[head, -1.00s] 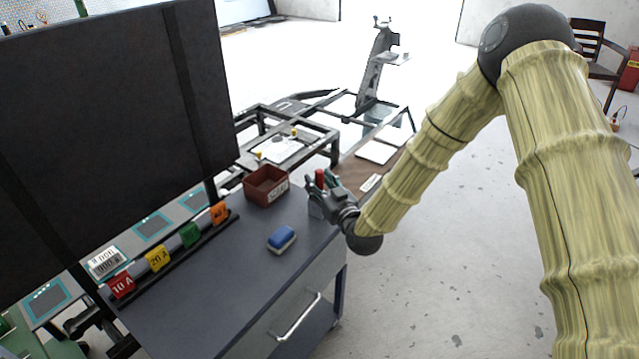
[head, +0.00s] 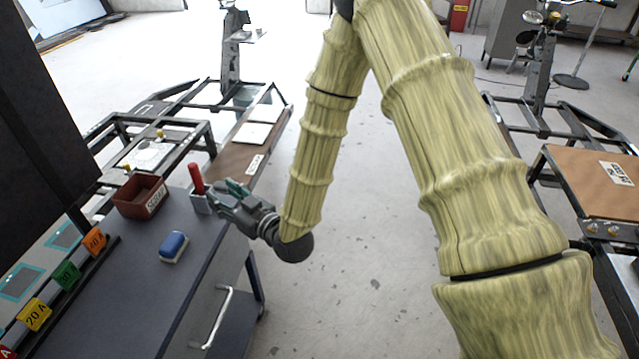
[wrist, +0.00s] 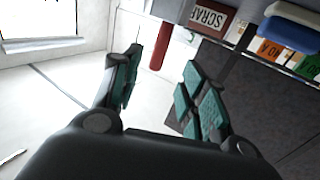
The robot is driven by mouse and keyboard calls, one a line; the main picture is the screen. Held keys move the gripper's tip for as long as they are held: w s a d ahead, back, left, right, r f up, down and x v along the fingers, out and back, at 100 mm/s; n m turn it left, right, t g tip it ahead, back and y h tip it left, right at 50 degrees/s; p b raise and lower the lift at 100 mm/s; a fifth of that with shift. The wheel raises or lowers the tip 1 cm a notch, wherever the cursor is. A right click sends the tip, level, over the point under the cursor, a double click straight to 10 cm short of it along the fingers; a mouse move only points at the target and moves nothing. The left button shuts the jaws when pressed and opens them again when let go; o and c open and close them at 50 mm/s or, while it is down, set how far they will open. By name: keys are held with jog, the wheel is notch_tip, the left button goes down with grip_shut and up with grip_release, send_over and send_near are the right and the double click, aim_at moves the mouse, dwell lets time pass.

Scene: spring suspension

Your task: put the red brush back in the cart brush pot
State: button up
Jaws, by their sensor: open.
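The red brush (head: 196,178) stands nearly upright in the small grey brush pot (head: 201,204) at the cart's far right corner. Its lower end is hidden inside the pot. My gripper (head: 224,190) is open and empty, just right of the brush and apart from it.
The cart top (head: 130,285) also carries a red-brown scrap bin (head: 140,198), a blue sponge (head: 173,246) and a rack of coloured fuse tags (head: 67,275). A dark panel (head: 40,120) rises at left. Open floor (head: 360,260) lies right of the cart.

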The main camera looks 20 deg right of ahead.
jog(key=s+d+f+m+g+h, duration=0.1)
jog(key=s+d+f+g+h, duration=0.15)
jog(key=s+f, duration=0.65)
jog(key=s+d+f+m+g+h, duration=0.15)
jog(key=s+d+f+g, duration=0.3)
jog(key=f, duration=0.85)
jog(key=s+d+f+m+g+h, duration=0.1)
jog(key=s+d+f+g, duration=0.2)
jog(key=s, duration=0.6)
jog(key=s+d+f+m+g+h, duration=0.1)
jog(key=s+d+f+g, duration=0.2)
jog(key=s, duration=0.6)
jog(key=s+d+f+m+g+h, duration=0.1)
jog(key=s+d+f+g+h, duration=0.1)
jog(key=s, duration=0.7)
notch_tip(320, 180, down, 3)
jog(key=shift+s+d+f+g, duration=0.2)
jog(key=shift+d+g, duration=0.3)
jog(key=shift+d, duration=0.55)
